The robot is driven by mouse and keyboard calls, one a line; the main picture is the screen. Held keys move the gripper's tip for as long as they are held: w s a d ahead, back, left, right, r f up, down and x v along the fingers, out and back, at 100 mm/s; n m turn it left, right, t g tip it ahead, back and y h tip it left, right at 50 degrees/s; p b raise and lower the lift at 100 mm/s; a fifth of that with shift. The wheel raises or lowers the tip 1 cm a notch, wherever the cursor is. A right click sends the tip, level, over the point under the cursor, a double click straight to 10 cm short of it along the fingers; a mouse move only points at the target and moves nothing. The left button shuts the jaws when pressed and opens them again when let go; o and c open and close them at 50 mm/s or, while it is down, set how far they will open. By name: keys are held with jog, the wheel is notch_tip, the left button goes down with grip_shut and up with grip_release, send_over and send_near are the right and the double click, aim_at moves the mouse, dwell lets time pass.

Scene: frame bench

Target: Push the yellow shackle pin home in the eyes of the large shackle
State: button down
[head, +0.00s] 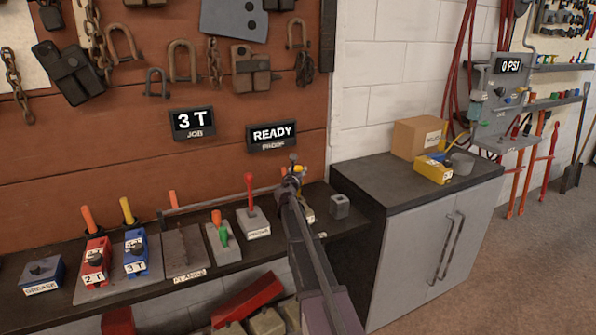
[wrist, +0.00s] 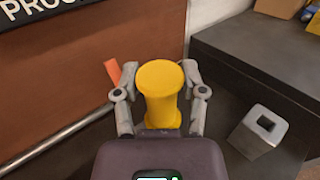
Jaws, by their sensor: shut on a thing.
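My gripper (wrist: 160,100) is shut on a yellow cylinder with a wider round head, which looks like the yellow shackle pin (wrist: 160,92); one finger is on each side. In the head view my gripper (head: 292,172) is above the bench, right of the red lever, with a bit of yellow (head: 299,169) showing at it. The pin's lower end is hidden by my gripper. I cannot make out the large shackle at the pin; several rusty shackles, one of them broad (head: 185,61), hang on the wall board.
A grey block with a square hole (head: 340,206) stands right of my gripper. Blue and red blocks sit farther left. A dark-topped cabinet (head: 372,178) rises at right. Signs read 3 T and READY.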

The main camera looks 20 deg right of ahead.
jog(key=shift+f+b, duration=3.4)
dwell(0.5)
jog(key=shift+c, duration=0.4)
grip_release()
jog(key=shift+s, duration=0.1)
jog(key=v, duration=1.2)
dwell(0.7)
